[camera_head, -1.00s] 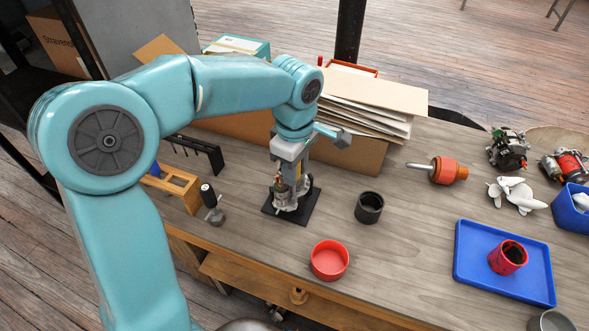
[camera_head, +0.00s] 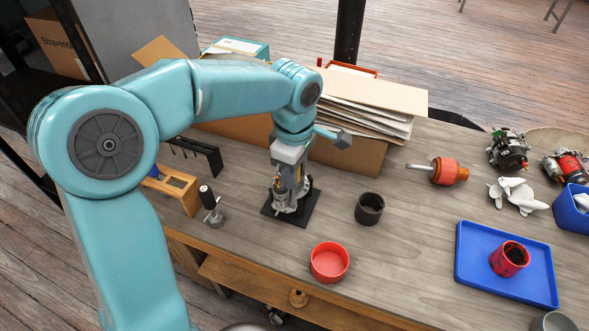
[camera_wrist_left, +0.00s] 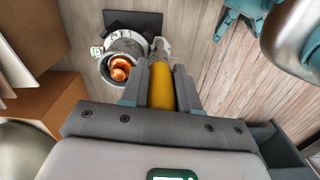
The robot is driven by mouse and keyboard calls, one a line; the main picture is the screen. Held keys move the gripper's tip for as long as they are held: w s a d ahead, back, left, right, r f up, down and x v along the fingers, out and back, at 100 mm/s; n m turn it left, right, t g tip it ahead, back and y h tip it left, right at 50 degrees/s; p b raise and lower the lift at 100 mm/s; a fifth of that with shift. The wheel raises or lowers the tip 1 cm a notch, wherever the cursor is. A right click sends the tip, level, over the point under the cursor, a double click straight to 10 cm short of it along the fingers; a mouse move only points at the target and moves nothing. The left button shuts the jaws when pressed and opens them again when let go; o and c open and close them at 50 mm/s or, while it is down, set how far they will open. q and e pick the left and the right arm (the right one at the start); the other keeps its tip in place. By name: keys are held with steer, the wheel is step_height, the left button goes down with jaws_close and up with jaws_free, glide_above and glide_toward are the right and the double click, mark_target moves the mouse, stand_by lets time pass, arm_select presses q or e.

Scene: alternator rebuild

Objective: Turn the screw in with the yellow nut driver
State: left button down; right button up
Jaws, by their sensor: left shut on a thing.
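My left gripper (camera_wrist_left: 162,84) is shut on the yellow nut driver (camera_wrist_left: 161,88), whose yellow handle shows between the fingers in the left wrist view. The driver's tip points at the edge of the grey alternator housing (camera_wrist_left: 124,48). Copper-coloured parts show inside the housing. In the head view, the gripper (camera_head: 290,175) is directly above the housing (camera_head: 286,205), which stands on a black plate (camera_head: 310,212). The screw cannot be made out; the driver's tip covers that spot. My right gripper is not in view.
A dark cup (camera_head: 369,208) and a red bowl (camera_head: 329,262) stand right of the plate. A wooden holder (camera_head: 178,190) and a black-handled tool (camera_head: 211,205) are to the left. A cardboard box of folders (camera_head: 360,156) stands close behind. A blue tray (camera_head: 470,262) is at right.

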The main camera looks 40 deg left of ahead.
arm_select(q)
steer(key=shift+f, duration=0.1)
steer(key=m, duration=0.2)
steer(key=shift+m+p, duration=0.4)
steer(key=m+p, duration=0.1)
steer(key=m, duration=0.4)
steer(key=shift+s+m, duration=0.1)
steer(key=shift+m, duration=0.2)
steer(key=m+p, duration=0.1)
steer(key=m, duration=0.2)
steer(key=shift+m, duration=0.3)
steer(key=m, duration=0.3)
steer(key=shift+a+m+p, duration=0.1)
steer(key=shift+m+p, duration=0.25)
steer(key=shift+m, duration=1.25)
